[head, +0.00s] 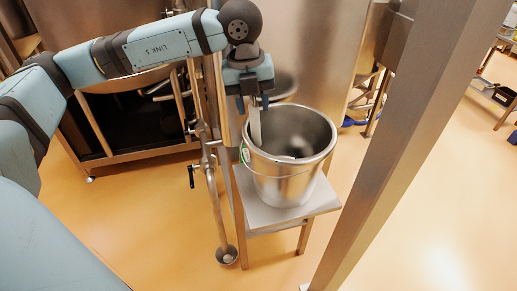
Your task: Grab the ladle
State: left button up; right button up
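A steel bucket (283,180) stands upright on a small steel-topped stand. A pale, flat handle (255,127), which looks like the ladle's, rises from the bucket's left inner side. Its lower end and any bowl are hidden or lost in the dark inside of the bucket. My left gripper (253,104) points down over the bucket's left rim, right at the handle's top. Its two dark fingers stand apart, one on each side of the handle, with gaps seeming to show. Contact with the handle cannot be made out. My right gripper is not in view.
The stand (322,197) has little free top around the bucket. A vertical pipe (215,200) with a valve is close on its left, ending at a floor cup (227,255). A thick slanted steel post (408,130) is at the right. Large steel vessels stand behind.

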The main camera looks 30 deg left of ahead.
pick_arm(q)
grip_shut()
